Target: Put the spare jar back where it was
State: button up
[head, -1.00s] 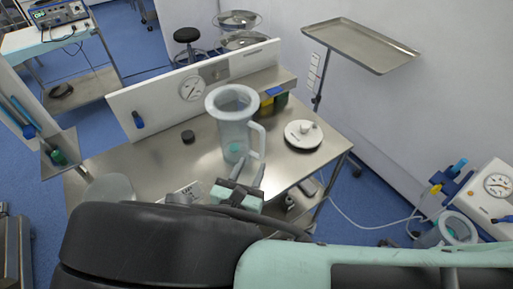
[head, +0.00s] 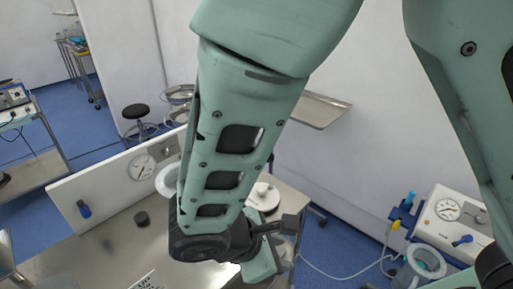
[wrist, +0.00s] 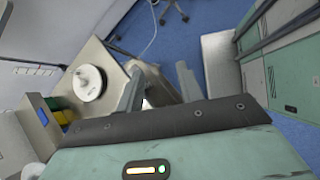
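A clear jar with a wide rim (head: 168,178) stands on the steel table (head: 115,243), in front of the white gauge panel. My arm hides most of it in the head view. A second clear jar (head: 426,262) is at the lower right, by the suction unit. I cannot tell from the frames which is the spare.
A white round lid (wrist: 88,83) with a knob lies on the table. A gauge panel (head: 100,185) runs along the table's back. A dark knob (head: 141,219) sits on the tabletop. The suction unit (head: 450,225) stands at right, with blue floor between.

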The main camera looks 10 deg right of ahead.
jog(key=s+d+r+m+g+y, duration=0.1)
jog(key=s+r+m+y, duration=0.2)
jog(key=r+m+y, duration=0.1)
jog(key=s+d+r+m+y, duration=0.1)
jog(key=s+r+m+y, duration=0.2)
jog(key=r+m, duration=0.3)
jog(key=shift+s+d+r+g+y, duration=0.25)
jog(key=shift+d+r+g+y, duration=0.2)
jog(key=shift+y, duration=0.15)
